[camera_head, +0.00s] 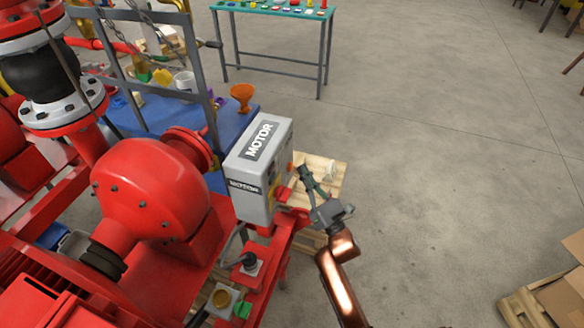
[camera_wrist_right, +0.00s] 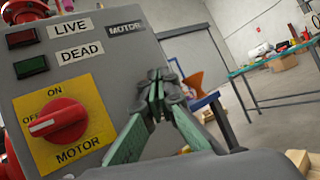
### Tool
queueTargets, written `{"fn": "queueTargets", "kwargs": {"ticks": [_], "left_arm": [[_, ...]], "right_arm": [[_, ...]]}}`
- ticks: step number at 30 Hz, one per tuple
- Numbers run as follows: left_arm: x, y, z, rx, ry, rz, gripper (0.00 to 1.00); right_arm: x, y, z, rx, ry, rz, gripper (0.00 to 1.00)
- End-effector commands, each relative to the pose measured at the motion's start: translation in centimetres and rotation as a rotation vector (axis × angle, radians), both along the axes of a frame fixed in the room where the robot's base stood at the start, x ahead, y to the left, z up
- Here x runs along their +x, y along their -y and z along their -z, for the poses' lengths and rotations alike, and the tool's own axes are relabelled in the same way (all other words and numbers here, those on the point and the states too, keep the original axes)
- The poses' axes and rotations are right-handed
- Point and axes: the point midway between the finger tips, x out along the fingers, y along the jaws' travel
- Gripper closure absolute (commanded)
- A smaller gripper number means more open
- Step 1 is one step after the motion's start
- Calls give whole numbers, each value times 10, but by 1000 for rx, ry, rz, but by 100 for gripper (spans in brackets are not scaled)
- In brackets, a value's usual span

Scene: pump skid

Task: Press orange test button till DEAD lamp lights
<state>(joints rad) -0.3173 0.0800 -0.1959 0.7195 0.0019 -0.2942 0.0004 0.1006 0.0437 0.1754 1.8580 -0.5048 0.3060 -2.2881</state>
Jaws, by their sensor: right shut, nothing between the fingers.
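The grey motor box (camera_head: 258,165) stands on the red skid; its control face is seen edge-on in the head view. In the right wrist view this face shows a dark red LIVE lamp (camera_wrist_right: 22,37) and a dark green DEAD lamp (camera_wrist_right: 31,67), both looking unlit. Below them a red rotary knob (camera_wrist_right: 58,121) sits on a yellow plate, its white mark towards OFF. My right gripper (camera_head: 304,174) is shut and empty in front of this face; its green fingers (camera_wrist_right: 157,92) hide part of the box's right side. I cannot make out the orange test button. My left gripper is out of view.
A red pump (camera_head: 145,190) and pipework fill the left. A wooden pallet (camera_head: 325,175) lies on the floor beyond the gripper. A green-topped table (camera_head: 275,10) stands at the back. The floor to the right is mostly clear.

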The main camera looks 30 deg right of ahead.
Motion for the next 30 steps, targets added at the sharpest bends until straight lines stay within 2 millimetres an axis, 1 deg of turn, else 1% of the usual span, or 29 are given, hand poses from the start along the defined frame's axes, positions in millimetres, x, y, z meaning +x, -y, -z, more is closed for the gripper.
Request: {"fn": "queueTargets", "kwargs": {"ticks": [11, 21, 30], "left_arm": [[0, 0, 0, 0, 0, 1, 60], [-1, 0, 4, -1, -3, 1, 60], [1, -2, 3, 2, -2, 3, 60]], "right_arm": [[0, 0, 0, 0, 0, 0, 100], [7, -5, 0, -1, 0, 0, 100], [7, -5, 0, 0, 0, 0, 100]]}}
